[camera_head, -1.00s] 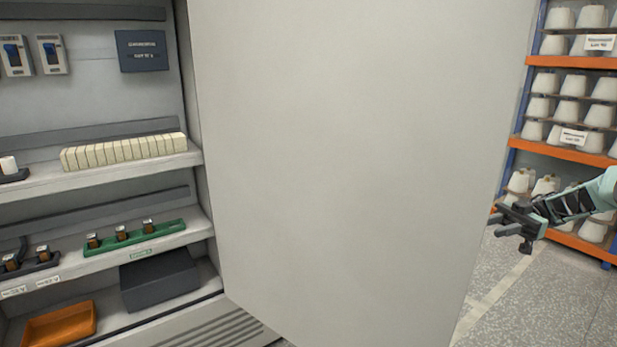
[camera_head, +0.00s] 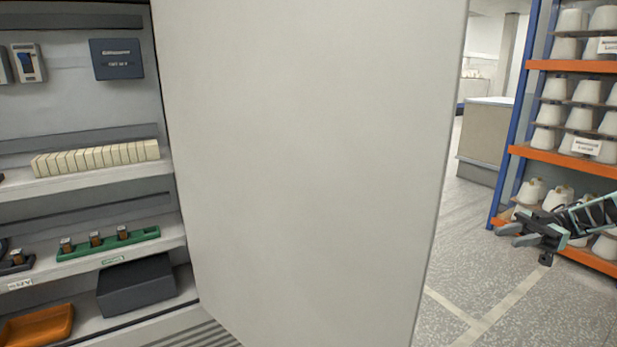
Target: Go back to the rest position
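My gripper (camera_head: 512,236) is at the right of the view, in front of the lower part of a rack of white cones. Its two fingers point left and stand apart, with nothing seen between them. A large pale cabinet door (camera_head: 310,170) stands open in the middle, and the gripper is to the right of its edge, apart from it. On the cabinet's shelves at the left, a green bobbin tray (camera_head: 108,245) holds 3 brown bobbins. A darker tray (camera_head: 14,264) is partly cut off at the left edge.
A row of cream blocks (camera_head: 96,158) lies on the upper shelf. Below are a dark box (camera_head: 136,284) and an orange tray (camera_head: 38,326). The rack (camera_head: 560,155) with blue posts stands at the right. Speckled floor (camera_head: 470,270) is open between door and rack; a counter (camera_head: 484,140) stands behind.

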